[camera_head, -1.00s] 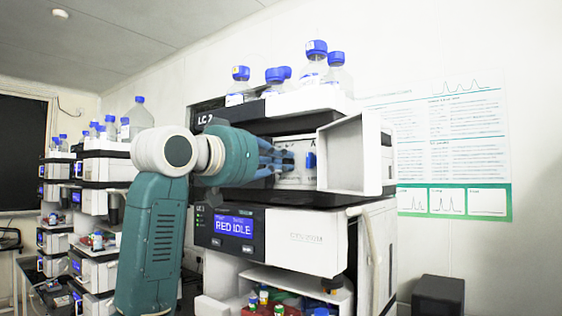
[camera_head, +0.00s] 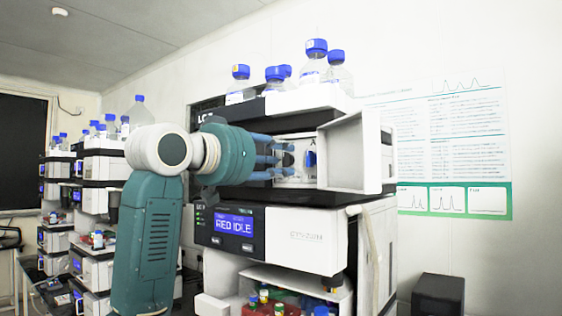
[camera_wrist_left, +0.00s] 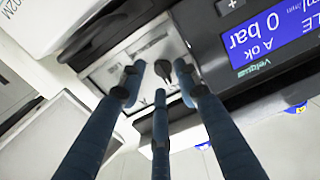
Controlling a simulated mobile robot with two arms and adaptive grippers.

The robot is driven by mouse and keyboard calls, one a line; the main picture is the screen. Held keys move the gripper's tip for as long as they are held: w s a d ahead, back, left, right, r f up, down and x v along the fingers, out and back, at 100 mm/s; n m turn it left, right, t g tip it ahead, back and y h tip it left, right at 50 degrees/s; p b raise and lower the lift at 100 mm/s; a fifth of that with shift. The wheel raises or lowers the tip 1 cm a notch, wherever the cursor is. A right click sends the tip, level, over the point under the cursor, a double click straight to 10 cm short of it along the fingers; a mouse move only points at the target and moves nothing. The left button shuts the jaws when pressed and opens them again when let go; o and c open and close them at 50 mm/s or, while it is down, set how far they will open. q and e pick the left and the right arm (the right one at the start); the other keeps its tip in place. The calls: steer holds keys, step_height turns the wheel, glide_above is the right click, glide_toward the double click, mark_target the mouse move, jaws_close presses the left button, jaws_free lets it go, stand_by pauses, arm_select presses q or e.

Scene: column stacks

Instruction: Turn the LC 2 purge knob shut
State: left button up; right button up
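In the head view, the upper black-and-white module of a chromatography stack, with a partly covered "LC" label (camera_head: 205,118), has its white door (camera_head: 343,155) swung open. In the left wrist view, a dark pointed knob (camera_wrist_left: 163,69) on the pale panel (camera_wrist_left: 115,68) shows between and beyond the three fingertips of the left gripper (camera_wrist_left: 159,82). The fingers are apart, with visible gaps to the knob. My right gripper is not in view.
A module below shows "RED IDLE" on a blue screen (camera_head: 234,224). Bottles with blue caps (camera_head: 316,62) stand on top of the stack. A tray of vials (camera_head: 275,300) is underneath. More stacks stand at left; a dark box (camera_head: 438,296) is at right.

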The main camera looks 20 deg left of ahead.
arm_select(q)
steer(key=v, duration=1.1)
steer(key=shift+s, duration=0.15)
